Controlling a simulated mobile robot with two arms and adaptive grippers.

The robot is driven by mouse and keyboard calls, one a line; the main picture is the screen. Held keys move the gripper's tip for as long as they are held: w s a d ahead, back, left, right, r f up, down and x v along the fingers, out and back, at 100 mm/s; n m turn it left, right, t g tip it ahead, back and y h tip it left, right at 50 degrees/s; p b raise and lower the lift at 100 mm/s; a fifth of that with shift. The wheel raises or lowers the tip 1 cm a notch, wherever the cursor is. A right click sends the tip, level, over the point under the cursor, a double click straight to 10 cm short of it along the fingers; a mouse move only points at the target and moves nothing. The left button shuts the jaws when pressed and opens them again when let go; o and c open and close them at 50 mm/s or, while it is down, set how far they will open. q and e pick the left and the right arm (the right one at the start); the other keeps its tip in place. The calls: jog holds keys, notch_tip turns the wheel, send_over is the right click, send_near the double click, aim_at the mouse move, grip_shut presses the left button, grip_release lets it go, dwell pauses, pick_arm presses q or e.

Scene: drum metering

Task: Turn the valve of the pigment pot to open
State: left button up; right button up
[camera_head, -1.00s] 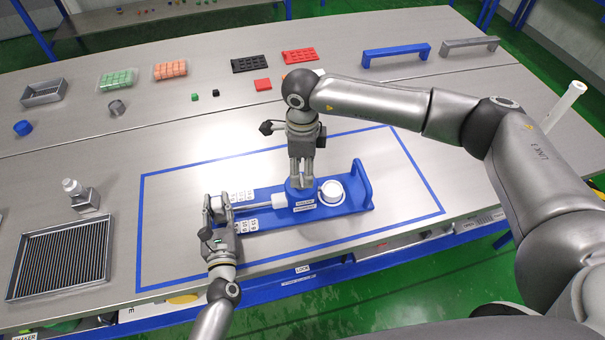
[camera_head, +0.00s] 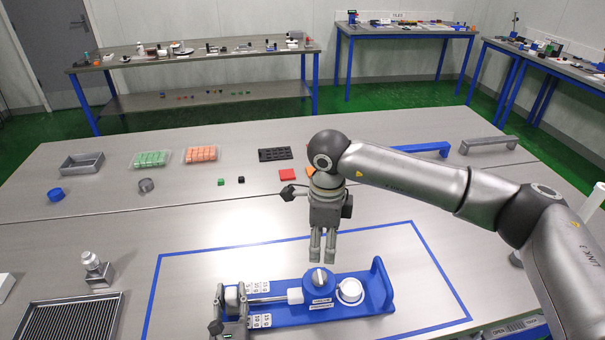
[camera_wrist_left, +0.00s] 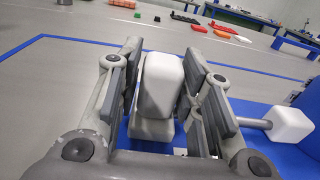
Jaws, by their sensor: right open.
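The pigment pot (camera_head: 319,284) is a blue dome with a grey valve knob on top, on a blue fixture (camera_head: 377,302). The knob's ridge points roughly toward and away from me. My right gripper (camera_head: 322,259) points down just above the knob, open and empty, fingertips clear of it. A metal rod runs left from a white block beside the pot. My left gripper (camera_head: 231,318) is at the fixture's left end.
A white round cup (camera_head: 349,290) sits right of the pot, before the fixture's raised end wall. White marked tiles (camera_head: 259,320) lie near the left gripper. A ribbed tray (camera_head: 70,318) and small bottle stand at left. The table inside the blue outline is otherwise clear.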

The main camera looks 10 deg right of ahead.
pick_arm(q)
jog(key=shift+o, duration=1.2)
